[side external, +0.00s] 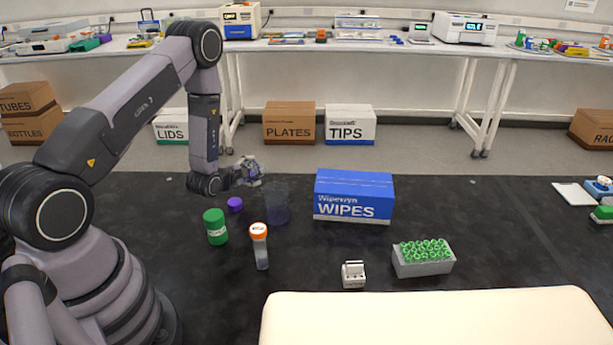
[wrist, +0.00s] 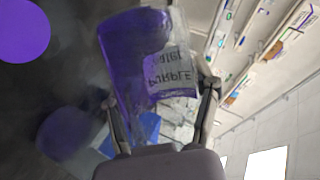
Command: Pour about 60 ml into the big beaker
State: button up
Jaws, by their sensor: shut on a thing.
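My gripper (side external: 246,173) is shut on a clear vessel of purple liquid (side external: 254,168), held in the air just above and left of the big beaker (side external: 277,205). In the wrist view the vessel (wrist: 125,60) lies between the fingers of my gripper (wrist: 160,105), with a label reading "PURPLE". The vessel looks strongly tilted; no falling stream can be made out. The big beaker is clear, stands upright on the dark bench and shows purple liquid in it. It also appears as a blurred purple shape in the wrist view (wrist: 62,133). Its exact level is unreadable.
A purple cap (side external: 235,204) lies left of the beaker. A green-capped jar (side external: 215,227) and an orange-capped tube (side external: 260,247) stand in front. A blue wipes box (side external: 353,196) is close on the right. A green-capped tube rack (side external: 423,263) and small white holder (side external: 353,274) stand further right.

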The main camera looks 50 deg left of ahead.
jog(key=shift+r, duration=0.1)
jog(key=shift+d+h, duration=0.1)
jog(key=shift+h, duration=0.2)
jog(key=shift+w+d+n+h, duration=0.1)
jog(key=shift+d+n+h, duration=0.3)
jog(key=shift+n, duration=0.5)
notch_tip(320, 180, up, 2)
jog(key=shift+d+r+n+h, duration=0.1)
jog(key=shift+r+n+h, duration=0.2)
jog(key=shift+h, duration=0.1)
jog(key=shift+f, duration=0.35)
jog(key=f, duration=0.2)
jog(key=f+n+h, duration=0.1)
jog(key=f, duration=0.1)
jog(key=shift+a, duration=0.2)
jog(key=shift+a+r+n+h, duration=0.15)
jog(key=shift+a+n+h, duration=0.05)
jog(key=shift+n+h, duration=0.25)
jog(key=shift+a+r+n+t+h+b, duration=0.2)
jog(key=shift+r+n+t+h+b, duration=0.15)
jog(key=shift+r+n+h, duration=0.45)
jog(key=shift+a+f+n+h, duration=0.15)
jog(key=shift+n+h, duration=0.2)
jog(key=shift+n, duration=0.3)
